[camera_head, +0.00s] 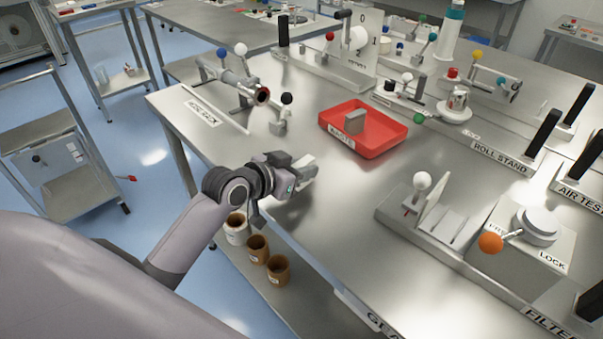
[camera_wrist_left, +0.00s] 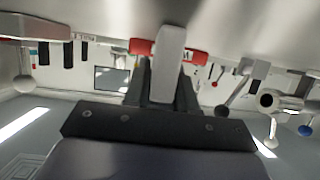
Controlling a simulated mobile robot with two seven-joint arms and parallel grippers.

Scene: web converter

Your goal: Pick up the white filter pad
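My left gripper (camera_head: 297,180) is above the near-left edge of the steel table. A pale, flat slab (camera_head: 306,166) sits at its tip and looks like the white filter pad. In the left wrist view, the slab (camera_wrist_left: 171,52) stands between the two dark fingers (camera_wrist_left: 162,88), which are closed on its sides. It sticks out past the fingertips and touches nothing else that I can see. At the right, a fixture holds a thin upright whitish plate (camera_head: 433,207) with a white ball handle. My right gripper is in neither view.
A red tray (camera_head: 383,139) labelled waste holds a grey block (camera_head: 355,121). A lock box (camera_head: 528,238) with an orange ball lever stands at the right. Brown cups (camera_head: 278,270) sit below the table edge. Bare tabletop lies between my left gripper and the fixture.

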